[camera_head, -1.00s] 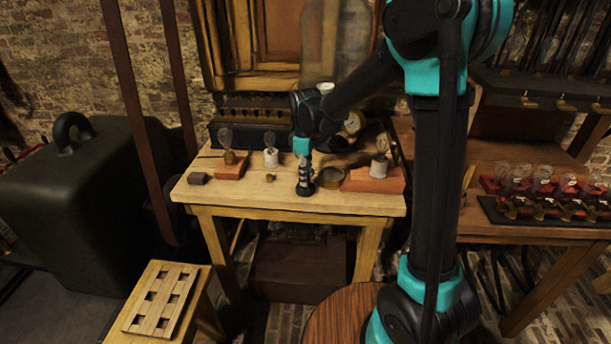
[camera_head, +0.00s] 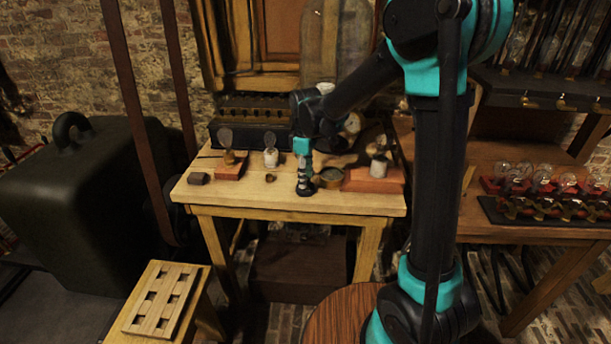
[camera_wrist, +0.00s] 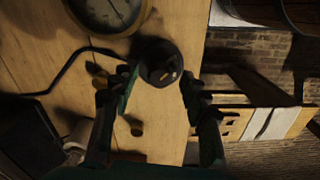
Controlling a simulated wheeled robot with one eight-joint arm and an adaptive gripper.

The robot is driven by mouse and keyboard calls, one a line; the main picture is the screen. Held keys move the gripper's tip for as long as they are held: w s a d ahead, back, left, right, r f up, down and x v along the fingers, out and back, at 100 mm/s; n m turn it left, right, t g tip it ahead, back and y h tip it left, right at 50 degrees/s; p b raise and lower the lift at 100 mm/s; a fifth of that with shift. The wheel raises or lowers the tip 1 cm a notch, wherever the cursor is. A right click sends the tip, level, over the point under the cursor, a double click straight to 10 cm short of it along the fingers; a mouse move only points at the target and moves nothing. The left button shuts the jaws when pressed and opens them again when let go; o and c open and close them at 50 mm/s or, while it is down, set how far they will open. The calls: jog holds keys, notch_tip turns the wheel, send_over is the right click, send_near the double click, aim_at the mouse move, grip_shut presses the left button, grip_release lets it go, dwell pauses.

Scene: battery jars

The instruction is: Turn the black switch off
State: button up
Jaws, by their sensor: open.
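The black switch (camera_wrist: 160,64) is a round dark knob with small brass parts on top, seen from above in the wrist view. It sits near the front edge of the wooden workbench (camera_wrist: 165,105). My gripper (camera_wrist: 157,78) is open, with one finger on each side of the switch's near part. I cannot tell whether the fingers touch it. In the head view my gripper (camera_head: 304,178) points straight down at the bench front, and the switch (camera_head: 305,190) shows as a dark base at its tips, mostly covered.
A round dial (camera_wrist: 103,12) lies close to the switch, with a black cable nearby. A small brass knob (camera_head: 270,178) and a bulb on a red block (camera_head: 231,172) stand to the left. Another red block (camera_head: 374,184) stands to the right. The bench's front edge is close.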

notch_tip(320, 180, up, 12)
dwell(0.6)
jog(key=shift+d, duration=0.1)
jog(key=s+d+f+m+t, duration=0.2)
jog(key=s+d+f+m, duration=0.5)
jog(key=d, duration=0.4)
jog(key=s+d+f+m+t, duration=0.2)
jog(key=s+d+f+m, duration=0.6)
jog(key=s+d, duration=0.4)
jog(key=shift+d+f, duration=0.2)
jog(key=shift+f, duration=0.2)
